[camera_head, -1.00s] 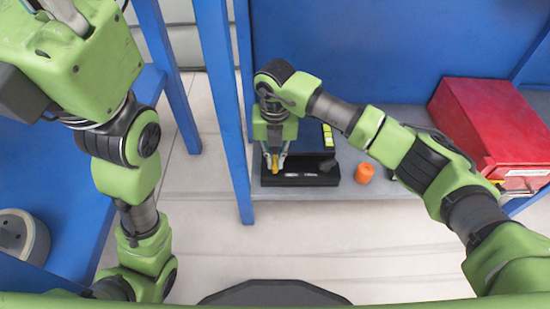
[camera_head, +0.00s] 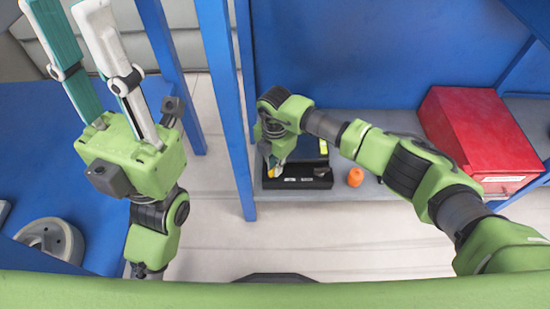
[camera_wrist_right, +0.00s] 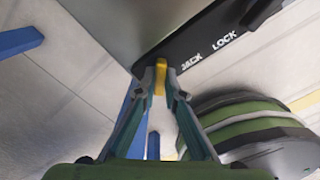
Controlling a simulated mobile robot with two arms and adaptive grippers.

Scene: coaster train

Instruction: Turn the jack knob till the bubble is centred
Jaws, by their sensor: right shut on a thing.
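The yellow jack knob (camera_wrist_right: 160,77) sits at the edge of a black panel (camera_wrist_right: 217,42) lettered JACK and LOCK in the right wrist view. My right gripper (camera_wrist_right: 161,82) is shut on the knob, one finger on each side. In the head view my right gripper (camera_head: 272,171) reaches down to the left end of the black panel, its wrist tilted. A yellow-green level vial (camera_head: 323,147) shows behind the panel; its bubble is too small to make out. My left gripper (camera_head: 66,8) is raised at the upper left, fingers spread and empty.
A red box (camera_head: 475,135) stands farther right. A blue post (camera_head: 228,110) rises close left of my right gripper. A grey wheel-like part (camera_head: 50,238) lies at the lower left.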

